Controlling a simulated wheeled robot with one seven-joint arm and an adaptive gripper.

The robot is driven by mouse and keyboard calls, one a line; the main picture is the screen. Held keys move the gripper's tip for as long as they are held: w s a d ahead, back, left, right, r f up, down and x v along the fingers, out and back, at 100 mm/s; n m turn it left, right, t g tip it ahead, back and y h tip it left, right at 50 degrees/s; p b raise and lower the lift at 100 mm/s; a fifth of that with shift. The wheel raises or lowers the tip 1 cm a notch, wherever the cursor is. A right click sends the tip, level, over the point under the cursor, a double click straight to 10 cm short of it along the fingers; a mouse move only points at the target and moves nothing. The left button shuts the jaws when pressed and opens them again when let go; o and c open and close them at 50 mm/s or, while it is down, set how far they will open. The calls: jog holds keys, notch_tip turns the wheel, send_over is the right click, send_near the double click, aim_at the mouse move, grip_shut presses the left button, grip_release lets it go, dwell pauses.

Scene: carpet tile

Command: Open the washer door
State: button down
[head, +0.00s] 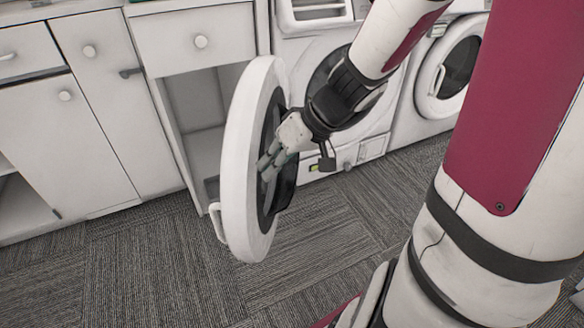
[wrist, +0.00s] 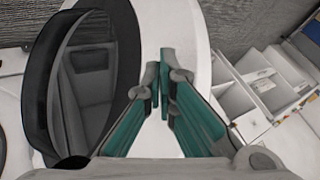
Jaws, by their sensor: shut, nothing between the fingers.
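The washer door (head: 240,165) is a round white ring with a dark glass bowl, swung wide open to the left of the washer (head: 305,60). Its white handle (head: 217,222) is on the far lower left rim. My gripper (head: 267,170) is at the inner face of the door, by the glass; I cannot tell if it touches. In the wrist view my gripper (wrist: 164,85) has its fingers together, in front of the white door ring (wrist: 160,25). The dark glass bowl (wrist: 85,90) bulges at the left. My arm hides part of the washer opening.
White cabinets (head: 105,130) with drawers stand at the left, with an open compartment (head: 195,110) behind the door. A second front-loader (head: 455,70) with a shut round door is at the right. The carpet floor (head: 150,270) in front is clear.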

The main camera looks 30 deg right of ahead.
jog(key=shift+w+a, duration=0.25)
jog(key=shift+a, duration=0.1)
jog(key=shift+d+r, duration=0.1)
jog(key=shift+r, duration=0.05)
